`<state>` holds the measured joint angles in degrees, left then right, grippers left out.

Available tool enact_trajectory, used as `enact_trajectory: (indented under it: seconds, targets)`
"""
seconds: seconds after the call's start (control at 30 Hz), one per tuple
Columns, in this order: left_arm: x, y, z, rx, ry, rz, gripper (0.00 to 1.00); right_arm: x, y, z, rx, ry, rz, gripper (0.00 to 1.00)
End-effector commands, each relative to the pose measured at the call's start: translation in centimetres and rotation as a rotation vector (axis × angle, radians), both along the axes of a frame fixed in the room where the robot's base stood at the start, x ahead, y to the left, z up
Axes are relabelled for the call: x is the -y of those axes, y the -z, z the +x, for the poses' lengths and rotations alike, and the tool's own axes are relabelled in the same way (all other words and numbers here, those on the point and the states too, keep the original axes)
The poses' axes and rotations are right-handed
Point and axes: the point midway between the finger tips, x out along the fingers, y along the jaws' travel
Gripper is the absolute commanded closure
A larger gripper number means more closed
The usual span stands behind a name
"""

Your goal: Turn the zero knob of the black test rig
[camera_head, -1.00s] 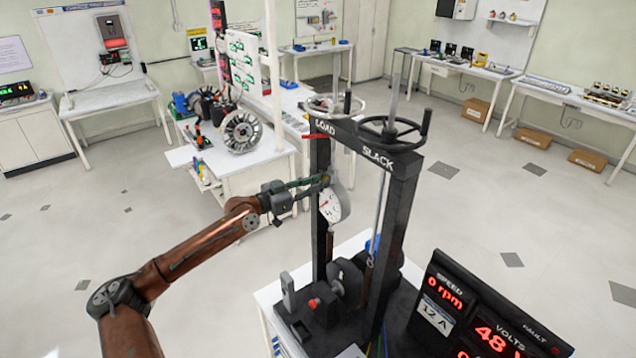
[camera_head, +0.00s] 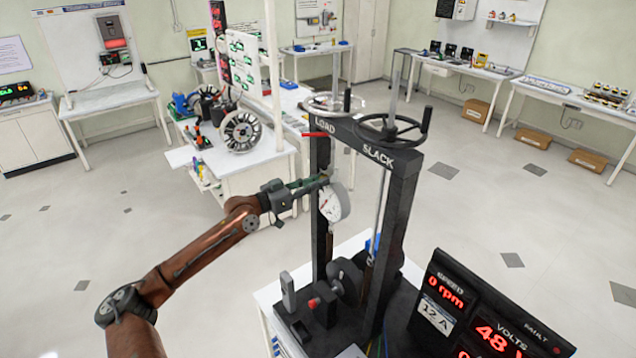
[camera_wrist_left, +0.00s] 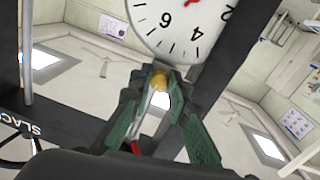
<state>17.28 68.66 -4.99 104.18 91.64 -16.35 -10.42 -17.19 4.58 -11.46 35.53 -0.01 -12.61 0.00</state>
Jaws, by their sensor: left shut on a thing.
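The black test rig (camera_head: 402,200) stands on a white table, with "LOAD" and "SLACK" on its top beam. A round white dial gauge (camera_head: 333,203) with a red needle hangs inside the frame; it also shows in the left wrist view (camera_wrist_left: 178,22). My left gripper (camera_head: 322,182) reaches in from the left at the dial's upper edge. In the left wrist view, the green fingers of my left gripper (camera_wrist_left: 160,88) are closed around a small brass zero knob (camera_wrist_left: 159,80) at the dial's rim. My right gripper is not in view.
Two handwheels, one of them black (camera_head: 392,127), sit on top of the rig. A display panel (camera_head: 485,318) stands at the front right. A white bench (camera_head: 250,178) with a spoked wheel is behind my left arm. The floor at left is clear.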

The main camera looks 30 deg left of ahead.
Motion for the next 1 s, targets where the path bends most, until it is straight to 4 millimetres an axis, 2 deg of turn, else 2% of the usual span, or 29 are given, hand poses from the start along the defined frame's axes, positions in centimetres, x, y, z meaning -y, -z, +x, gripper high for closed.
enact_trajectory:
  seconds: [0.1, 0.13, 0.37, 0.77, 1.0]
  targets:
    - [-0.1, -0.2, 0.0, 0.002, -0.002, 0.001, 1.00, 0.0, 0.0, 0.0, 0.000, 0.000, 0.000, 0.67]
    - [-0.1, -0.2, 0.0, 0.003, -0.002, 0.002, 0.83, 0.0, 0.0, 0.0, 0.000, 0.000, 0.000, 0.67]
    - [-0.1, -0.1, 0.0, 0.002, -0.001, 0.002, 0.67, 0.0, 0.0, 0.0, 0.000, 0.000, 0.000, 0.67]
    - [-0.3, 0.0, -0.5, 0.002, -0.001, 0.001, 0.66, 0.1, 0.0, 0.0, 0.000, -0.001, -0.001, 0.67]
    - [-1.8, 0.3, -3.6, -0.002, -0.002, 0.000, 0.66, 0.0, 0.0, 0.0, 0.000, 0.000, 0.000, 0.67]
